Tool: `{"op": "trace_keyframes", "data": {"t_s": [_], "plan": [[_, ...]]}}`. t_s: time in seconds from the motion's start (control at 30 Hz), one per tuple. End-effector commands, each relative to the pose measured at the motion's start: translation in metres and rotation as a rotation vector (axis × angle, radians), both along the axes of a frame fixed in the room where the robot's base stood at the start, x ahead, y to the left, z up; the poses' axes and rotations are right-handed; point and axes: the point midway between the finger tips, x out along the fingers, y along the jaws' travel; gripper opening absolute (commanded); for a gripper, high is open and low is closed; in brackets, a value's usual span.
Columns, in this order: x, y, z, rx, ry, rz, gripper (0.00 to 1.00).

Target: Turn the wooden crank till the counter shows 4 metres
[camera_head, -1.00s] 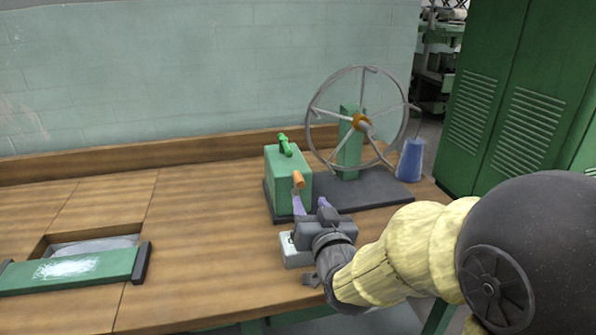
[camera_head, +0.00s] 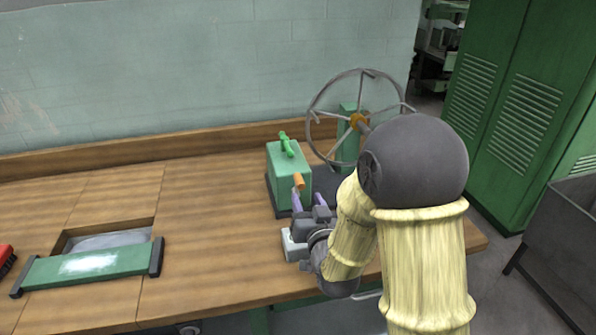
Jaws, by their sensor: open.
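The spinning frame stands on the wooden bench, with a green gear box (camera_head: 286,165) at its left and a large spoked wheel (camera_head: 357,121) on a green post behind and right. The orange-brown wooden crank handle (camera_head: 299,182) sticks out from the front of the green box. My gripper (camera_head: 305,202) is open, its purple fingers just below the handle; I cannot tell whether they touch it. A small white-grey box (camera_head: 291,246), perhaps the counter, sits in front of the machine, partly behind my gripper. No reading on it can be made out.
A recess with a green bar (camera_head: 86,267) is in the bench at left, with a red object (camera_head: 6,258) at the edge. Green lockers (camera_head: 518,100) and a grey bin (camera_head: 562,245) stand at right. The bench's left middle is clear.

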Motion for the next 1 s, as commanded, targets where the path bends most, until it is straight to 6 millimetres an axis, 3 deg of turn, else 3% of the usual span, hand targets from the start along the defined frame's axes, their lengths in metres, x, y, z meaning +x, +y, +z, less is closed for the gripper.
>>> {"op": "trace_keyframes", "data": {"t_s": [0.5,0.9,1.0], "plan": [[0.075,0.022,0.001,0.0,0.0,0.001,0.41],[0.084,0.025,0.0,0.0,0.001,0.001,0.41],[0.084,0.025,0.0,0.0,0.001,0.001,0.24]]}}
